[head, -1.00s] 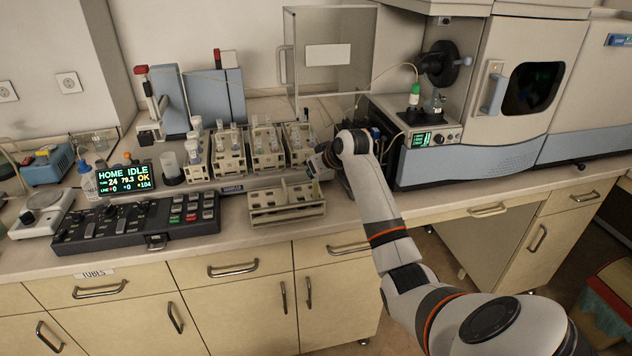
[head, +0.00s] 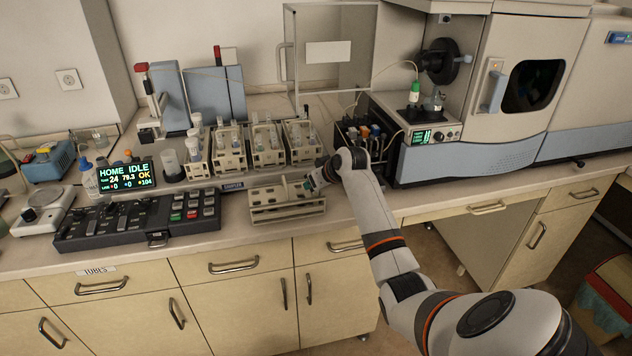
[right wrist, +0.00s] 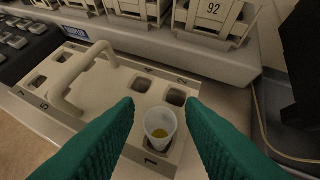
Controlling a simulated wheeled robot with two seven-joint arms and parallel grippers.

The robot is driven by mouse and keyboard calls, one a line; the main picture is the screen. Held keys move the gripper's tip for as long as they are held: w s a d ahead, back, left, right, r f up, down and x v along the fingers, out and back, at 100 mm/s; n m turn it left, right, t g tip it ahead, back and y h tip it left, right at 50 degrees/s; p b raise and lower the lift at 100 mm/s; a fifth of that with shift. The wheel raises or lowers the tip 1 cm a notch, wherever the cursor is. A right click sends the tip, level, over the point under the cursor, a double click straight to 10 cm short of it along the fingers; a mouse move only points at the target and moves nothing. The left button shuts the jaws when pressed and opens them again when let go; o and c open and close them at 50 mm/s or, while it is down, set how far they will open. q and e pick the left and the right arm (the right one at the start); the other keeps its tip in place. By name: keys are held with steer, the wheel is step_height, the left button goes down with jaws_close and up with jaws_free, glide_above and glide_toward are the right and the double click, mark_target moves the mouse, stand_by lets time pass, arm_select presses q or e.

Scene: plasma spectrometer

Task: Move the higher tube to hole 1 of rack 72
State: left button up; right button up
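A translucent tube (right wrist: 160,126) with a little yellow liquid stands at the hole marked 1 of a low beige rack with a handle (right wrist: 105,88). This rack lies at the front of the bench in the head view (head: 288,208); its number is not readable. My right gripper (right wrist: 164,108) is open, its green fingers on either side of the tube with gaps visible. In the head view my right gripper (head: 309,184) is over the rack's right end. Which tube is higher cannot be told. My left gripper is not in view.
Several beige racks with tubes (head: 229,150) stand behind on a raised platform; one in the wrist view is marked 92 (right wrist: 213,15). A dark holder with bottles (head: 362,135) stands to the right. A control panel (head: 140,221) lies left.

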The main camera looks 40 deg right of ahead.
steer(key=b+v, duration=0.1)
steer(key=v, duration=1.1)
steer(key=w+a+f+n+t, duration=0.2)
steer(key=a+f, duration=1.3)
steer(key=f, duration=0.4)
steer(key=s+a+f+g, duration=0.2)
steer(key=s+f, duration=0.2)
steer(key=f, duration=0.6)
steer(key=s+a+f+g, duration=0.15)
steer(key=s+f, duration=0.35)
steer(key=f, duration=0.5)
steer(key=s+a+f+g, duration=0.2)
steer(key=s+f, duration=0.6)
steer(key=s, duration=0.1)
steer(key=s+a+f+g, duration=0.2)
steer(key=s+a+f, duration=0.1)
steer(key=s+f, duration=0.55)
steer(key=s+a+f+g, duration=0.1)
steer(key=s+a+f, duration=0.1)
steer(key=s, duration=0.8)
steer(key=s+a+f+n+g+y, duration=0.1)
steer(key=s+f, duration=0.3)
steer(key=s, duration=0.6)
steer(key=shift+s+a+f+n, duration=0.3)
steer(key=shift+a+f, duration=0.05)
steer(key=shift+a, duration=0.3)
steer(key=shift+g, duration=0.25)
